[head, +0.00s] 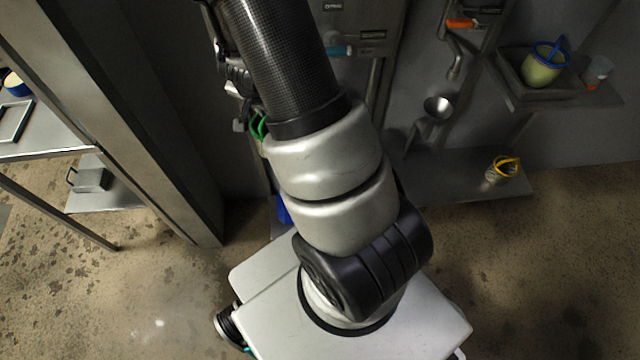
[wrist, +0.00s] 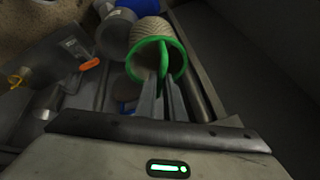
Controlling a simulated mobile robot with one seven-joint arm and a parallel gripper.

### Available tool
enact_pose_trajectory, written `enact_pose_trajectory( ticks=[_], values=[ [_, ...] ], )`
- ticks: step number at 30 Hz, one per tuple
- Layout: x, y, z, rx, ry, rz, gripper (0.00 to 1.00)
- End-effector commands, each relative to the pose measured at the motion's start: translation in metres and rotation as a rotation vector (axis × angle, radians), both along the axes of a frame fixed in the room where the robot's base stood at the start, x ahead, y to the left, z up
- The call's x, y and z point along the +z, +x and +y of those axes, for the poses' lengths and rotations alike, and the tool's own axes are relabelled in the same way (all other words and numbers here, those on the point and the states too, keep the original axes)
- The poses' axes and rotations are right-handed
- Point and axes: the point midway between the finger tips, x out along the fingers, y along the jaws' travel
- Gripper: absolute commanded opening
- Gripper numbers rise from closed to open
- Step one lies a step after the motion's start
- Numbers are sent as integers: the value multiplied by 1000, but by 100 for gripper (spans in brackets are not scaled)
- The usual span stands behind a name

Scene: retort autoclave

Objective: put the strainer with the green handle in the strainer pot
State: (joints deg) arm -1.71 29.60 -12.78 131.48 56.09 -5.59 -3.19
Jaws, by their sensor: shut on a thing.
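The strainer with the green handle (wrist: 178,45) is in the wrist view, with a green rim and a pale basket. My gripper (wrist: 163,92) is shut on its green handle, and the basket lies just beyond the fingertips. In the head view only a bit of the green strainer (head: 258,126) shows at the left edge of my arm, which hides the gripper and the rest. I cannot identify the strainer pot for certain in either view.
A strainer with a blue handle (head: 540,68) sits in a tray on the right shelf, beside a small cup (head: 598,70). A yellow-handled strainer (head: 501,169) stands on the lower shelf (head: 440,180). A metal post (head: 150,140) rises at left. A metal funnel-like piece (head: 438,107) is at the wall.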

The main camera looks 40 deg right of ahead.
Motion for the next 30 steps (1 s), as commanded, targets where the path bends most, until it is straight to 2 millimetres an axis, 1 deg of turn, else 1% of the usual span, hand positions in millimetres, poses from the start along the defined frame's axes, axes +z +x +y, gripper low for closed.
enact_pose_trajectory(
  ticks=[1, 5, 9, 15, 18, 21, 23, 26, 29, 30],
  values=[
    [-18, 0, -7, -55, -6, 4, 0],
    [-50, -2, -32, -255, -11, 5, 0],
    [-86, -6, -66, -499, -14, 4, 0],
    [-126, -11, -112, -820, -10, 3, 0],
    [-138, -12, -130, -941, -7, 0, 0],
    [-145, -13, -141, -1022, -3, -1, 0],
    [-148, -13, -145, -1053, -2, 0, 0],
    [-158, -13, -148, -1077, 0, 0, 0],
    [-180, -15, -148, -1079, 0, 3, 0],
    [-191, -15, -148, -1079, 0, 3, 0]
  ],
)
